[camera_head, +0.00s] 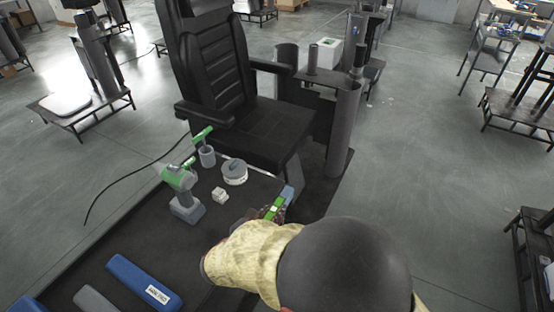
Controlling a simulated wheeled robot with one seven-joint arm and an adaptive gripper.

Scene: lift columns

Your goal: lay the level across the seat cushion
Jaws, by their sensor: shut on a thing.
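The seat cushion (262,132) is the black, flat seat of a large black chair with a tall backrest, in the upper middle. My gripper (268,213) is low in the middle, in front of the seat and nearer to me. It is shut on a green and grey piece, which looks like the level (276,207). The level slants up and to the right. My arm and hand hide part of it, and the fingertips are hard to make out. The level is apart from the cushion's top in the picture.
A dark table holds a green-grey drill (183,192), a grey cup (207,156) with a green-handled tool, a round white-grey piece (234,171), a small white block (220,195) and a blue bar (145,282). Armrests and a grey column (343,128) flank the seat.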

